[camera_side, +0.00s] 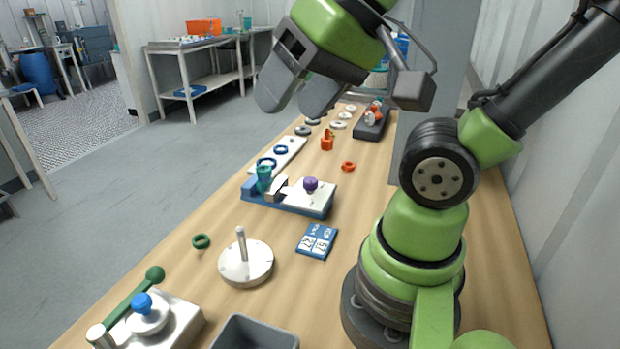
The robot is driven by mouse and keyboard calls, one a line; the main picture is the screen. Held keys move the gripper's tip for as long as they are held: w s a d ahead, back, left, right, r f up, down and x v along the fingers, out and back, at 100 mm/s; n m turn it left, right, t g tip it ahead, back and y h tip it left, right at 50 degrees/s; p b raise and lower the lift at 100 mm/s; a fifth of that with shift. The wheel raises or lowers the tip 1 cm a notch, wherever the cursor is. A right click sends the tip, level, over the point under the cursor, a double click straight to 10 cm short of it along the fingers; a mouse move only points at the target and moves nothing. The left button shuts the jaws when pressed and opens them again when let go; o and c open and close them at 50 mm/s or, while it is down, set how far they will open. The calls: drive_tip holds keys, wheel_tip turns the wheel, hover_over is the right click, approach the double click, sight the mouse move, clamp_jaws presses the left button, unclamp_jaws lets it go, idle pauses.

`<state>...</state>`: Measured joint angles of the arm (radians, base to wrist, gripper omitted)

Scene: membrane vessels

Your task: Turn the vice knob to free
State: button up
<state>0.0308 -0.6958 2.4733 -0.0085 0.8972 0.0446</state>
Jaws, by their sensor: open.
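A vice-like fixture (318,207) with a blue base and a white top stands on the wooden bench, mid-picture. A purple knob (311,184) sits upright on its right part. A teal vessel (264,180) stands at its left end beside a pale jaw block (277,188). My gripper (297,106) is open and empty, high above the bench and apart from the fixture and knob. Its two grey fingers point down. Which way the knob is turned is too small to tell.
A white disc with a post (246,262), a blue card with numbers (317,241) and a green ring (201,241) lie nearer. A white box with a blue knob and green lever (185,322) and a grey bin (254,334) stand in front. An orange ring (348,166) lies behind.

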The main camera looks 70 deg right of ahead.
drive_tip(key=w+d+f+m+g+h, duration=0.2)
drive_tip(key=w+d+m, duration=0.4)
drive_tip(key=m+g, duration=0.5)
drive_tip(key=m, duration=0.8)
hover_over(310, 179)
wheel_tip(310, 179, down, 15)
drive_tip(key=shift+s+r, duration=0.1)
drive_tip(key=shift+n, duration=0.3)
wheel_tip(310, 179, down, 9)
drive_tip(key=shift+f, duration=0.1)
drive_tip(key=c, duration=0.9)
